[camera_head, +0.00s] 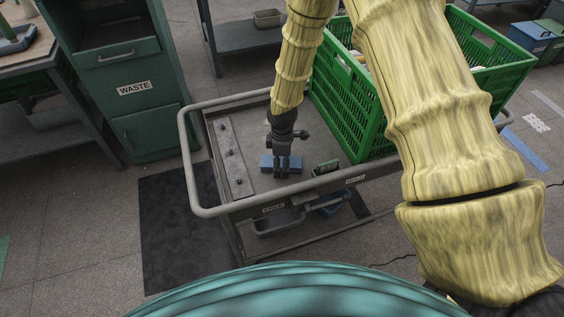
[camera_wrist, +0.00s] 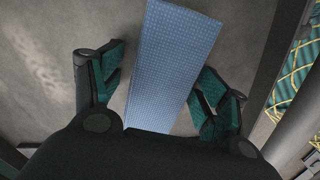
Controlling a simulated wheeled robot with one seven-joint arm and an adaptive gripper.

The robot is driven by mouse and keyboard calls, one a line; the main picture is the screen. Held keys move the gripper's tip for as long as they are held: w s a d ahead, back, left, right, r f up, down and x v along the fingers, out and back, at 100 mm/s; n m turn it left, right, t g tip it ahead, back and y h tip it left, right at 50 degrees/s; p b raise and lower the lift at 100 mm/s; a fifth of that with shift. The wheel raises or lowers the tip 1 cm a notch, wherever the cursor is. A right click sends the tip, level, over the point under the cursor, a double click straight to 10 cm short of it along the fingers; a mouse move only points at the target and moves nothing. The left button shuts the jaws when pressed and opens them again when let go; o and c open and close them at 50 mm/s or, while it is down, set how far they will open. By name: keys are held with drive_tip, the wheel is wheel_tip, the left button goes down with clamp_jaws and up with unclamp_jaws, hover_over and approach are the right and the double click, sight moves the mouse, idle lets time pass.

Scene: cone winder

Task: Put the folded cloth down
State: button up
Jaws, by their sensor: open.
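The folded cloth (camera_head: 270,160) is blue and lies flat on the grey top of the cart (camera_head: 233,146). In the wrist view the cloth (camera_wrist: 176,50) is a long blue strip with a fine grid weave, running between my two fingers. My gripper (camera_head: 283,170) is at the cloth from above. In the wrist view my gripper (camera_wrist: 155,95) is open, one green-padded finger on each side of the cloth, with a gap showing on both sides. The near end of the cloth is hidden behind the gripper body.
A green crate (camera_head: 346,112) stands on the cart to the right. A small dark green item (camera_head: 327,166) lies right of the cloth. A pale strip with pegs (camera_head: 234,160) lies to the left. A raised rail (camera_head: 190,165) borders the cart. A green WASTE cabinet (camera_head: 135,110) stands behind left.

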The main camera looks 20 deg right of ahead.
sight(282, 161)
wheel_tip(282, 161, up, 12)
drive_tip(key=shift+r, duration=0.2)
idle(0.4)
idle(0.5)
